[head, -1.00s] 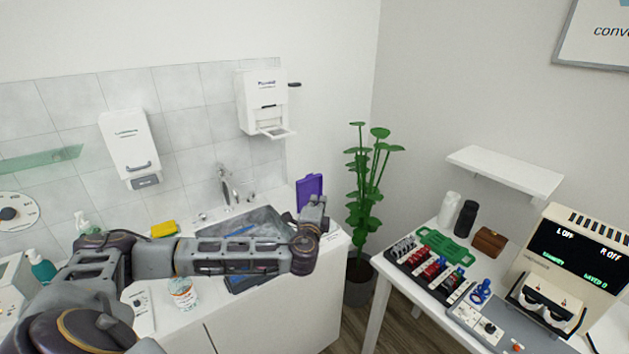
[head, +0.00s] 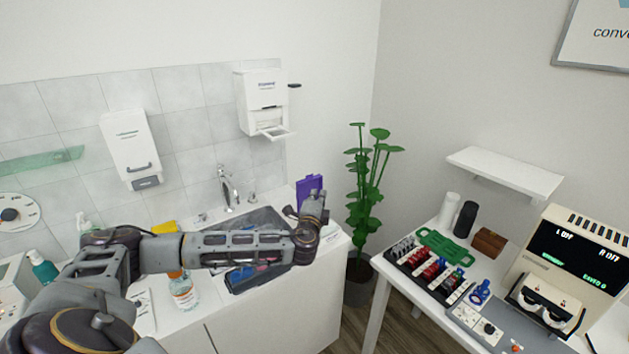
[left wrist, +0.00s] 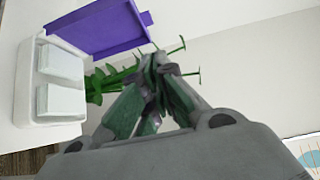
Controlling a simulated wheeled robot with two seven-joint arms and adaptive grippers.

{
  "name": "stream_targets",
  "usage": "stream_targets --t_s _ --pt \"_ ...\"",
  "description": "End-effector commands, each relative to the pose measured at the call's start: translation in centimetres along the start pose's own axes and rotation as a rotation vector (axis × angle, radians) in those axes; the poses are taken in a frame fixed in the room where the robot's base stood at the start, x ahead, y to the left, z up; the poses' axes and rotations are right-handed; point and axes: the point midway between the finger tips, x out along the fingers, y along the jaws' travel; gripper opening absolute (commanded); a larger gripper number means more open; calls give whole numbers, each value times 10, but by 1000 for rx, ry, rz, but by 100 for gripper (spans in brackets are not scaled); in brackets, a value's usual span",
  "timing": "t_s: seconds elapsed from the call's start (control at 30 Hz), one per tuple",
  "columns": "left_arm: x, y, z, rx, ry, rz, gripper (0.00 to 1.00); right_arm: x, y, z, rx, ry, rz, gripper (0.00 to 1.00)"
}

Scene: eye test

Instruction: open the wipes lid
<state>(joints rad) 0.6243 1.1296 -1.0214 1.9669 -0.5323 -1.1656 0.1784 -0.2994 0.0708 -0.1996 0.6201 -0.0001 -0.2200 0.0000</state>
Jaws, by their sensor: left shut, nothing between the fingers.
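The purple wipes lid (head: 309,187) stands raised at the back of the counter's right end. In the left wrist view the lid (left wrist: 103,28) is swung open, joined along one edge to a white box (left wrist: 32,85). White wipes (left wrist: 60,64) show in two openings of the box. My left gripper (head: 319,199) is beside the lid and partly covers it and the box in the head view. In the left wrist view the gripper (left wrist: 160,62) is shut and empty, its fingertips close to the lid's edge in the picture; I cannot tell whether they touch. My right gripper is out of view.
A sink with a tap (head: 228,188) lies behind my left forearm. A clear bottle (head: 184,292) stands at the counter front. A potted plant (head: 367,200) stands right of the counter. A second table with a rack (head: 435,270) and a display device (head: 570,260) is farther right.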

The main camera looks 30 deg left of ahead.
Motion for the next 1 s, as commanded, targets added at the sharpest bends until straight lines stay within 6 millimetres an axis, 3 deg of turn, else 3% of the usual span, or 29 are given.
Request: stream_targets --t_s 0.77,1.0 --pt "71 -2 0 -1 -1 -1 0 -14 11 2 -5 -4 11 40" --pt "90 -2 18 1 0 0 0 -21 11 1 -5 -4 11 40"
